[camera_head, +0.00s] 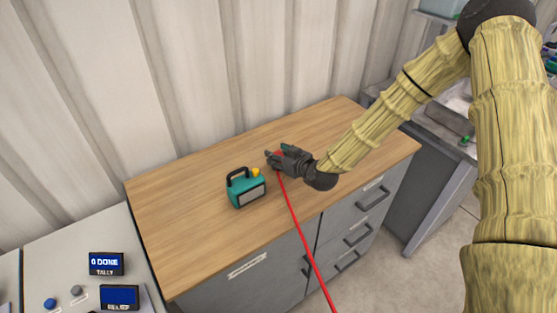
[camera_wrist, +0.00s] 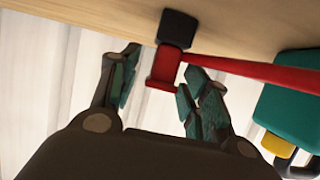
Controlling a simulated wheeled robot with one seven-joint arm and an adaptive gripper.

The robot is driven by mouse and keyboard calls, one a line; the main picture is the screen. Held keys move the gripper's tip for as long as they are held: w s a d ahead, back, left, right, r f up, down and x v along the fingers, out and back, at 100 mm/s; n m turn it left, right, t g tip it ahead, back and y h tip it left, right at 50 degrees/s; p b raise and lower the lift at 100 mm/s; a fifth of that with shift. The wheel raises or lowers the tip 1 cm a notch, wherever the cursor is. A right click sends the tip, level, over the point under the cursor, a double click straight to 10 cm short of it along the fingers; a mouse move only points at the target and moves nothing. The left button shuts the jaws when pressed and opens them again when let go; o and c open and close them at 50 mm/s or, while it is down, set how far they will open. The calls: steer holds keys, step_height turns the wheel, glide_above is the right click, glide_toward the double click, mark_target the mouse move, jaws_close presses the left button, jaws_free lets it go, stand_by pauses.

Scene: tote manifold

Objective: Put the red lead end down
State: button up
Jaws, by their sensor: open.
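My gripper (camera_head: 272,158) is over the wooden worktop, at the end of my arm reaching in from the right. In the wrist view my gripper (camera_wrist: 158,88) is open, with one finger on each side of the red lead end (camera_wrist: 164,68). The lead end is a red block with a black tip (camera_wrist: 177,28) that is at the wood surface. The red lead (camera_head: 300,232) runs from the gripper across the worktop and down over its front edge. In the head view the lead end is mostly hidden by the gripper.
A teal canister (camera_head: 245,190) with a yellow cap and black handle stands on the worktop (camera_head: 185,210), left of my gripper. It also shows in the wrist view (camera_wrist: 290,112). A side panel with displays (camera_head: 106,264) is at lower left. The back right of the worktop is clear.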

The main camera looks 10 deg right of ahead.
steer(key=shift+w+f, duration=0.1)
steer(key=shift+w, duration=0.1)
steer(key=shift+a, duration=0.1)
steer(key=c, duration=1)
jaws_close()
